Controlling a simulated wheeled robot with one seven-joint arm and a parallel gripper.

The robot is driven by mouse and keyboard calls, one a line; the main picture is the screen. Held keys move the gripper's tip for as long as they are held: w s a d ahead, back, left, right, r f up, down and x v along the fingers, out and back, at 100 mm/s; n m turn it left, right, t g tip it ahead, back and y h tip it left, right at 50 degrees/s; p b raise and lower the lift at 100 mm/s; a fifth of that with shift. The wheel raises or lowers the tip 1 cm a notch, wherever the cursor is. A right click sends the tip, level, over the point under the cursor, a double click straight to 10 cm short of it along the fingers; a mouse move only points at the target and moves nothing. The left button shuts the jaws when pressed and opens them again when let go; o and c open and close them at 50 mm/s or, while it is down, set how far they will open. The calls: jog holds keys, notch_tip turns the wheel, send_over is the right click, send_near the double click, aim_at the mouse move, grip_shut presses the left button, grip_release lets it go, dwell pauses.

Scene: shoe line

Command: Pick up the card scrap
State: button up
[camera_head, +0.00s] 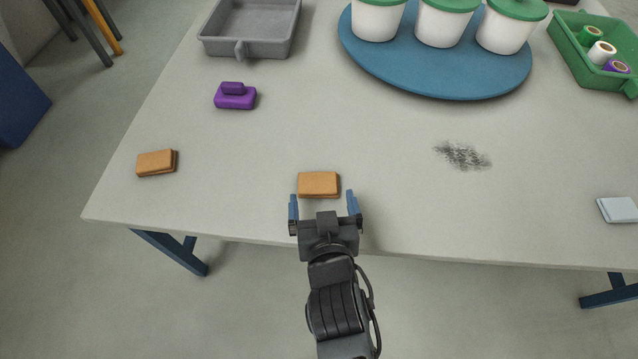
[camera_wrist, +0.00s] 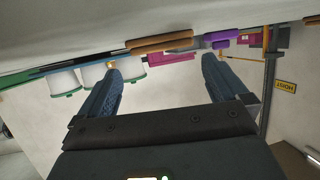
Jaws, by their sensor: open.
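No piece is plainly a card scrap. An orange-brown flat block (camera_head: 318,184) lies near the table's front edge; a like block (camera_head: 156,163) lies further left. A pale blue flat piece (camera_head: 617,209) lies at the right edge; I cannot tell whether it is card or cloth. My gripper (camera_head: 322,196) is open and empty, its blue fingers pointing at the near block. In the wrist view, which is upside down, the block (camera_wrist: 160,42) shows beyond and between the fingertips (camera_wrist: 162,67). I cannot tell whether the fingers touch it.
On the table (camera_head: 390,215) are a purple block (camera_head: 236,97), a grey tray (camera_head: 247,48), a blue oval board (camera_head: 430,82) with white green-lidded tubs, and a green crate (camera_head: 580,65) with spools. A dark smudge (camera_head: 463,155) marks the top.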

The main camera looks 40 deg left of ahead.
aim_at(318, 180)
jog(key=b+x, duration=0.1)
jog(key=x, duration=0.4)
jog(key=shift+w+a+f, duration=0.2)
jog(key=shift+a+f, duration=0.05)
jog(key=shift+f, duration=0.1)
jog(key=shift+c, duration=0.2)
jog(key=c, duration=0.6)
jog(key=shift+r, duration=0.15)
jog(key=shift+c, duration=0.2)
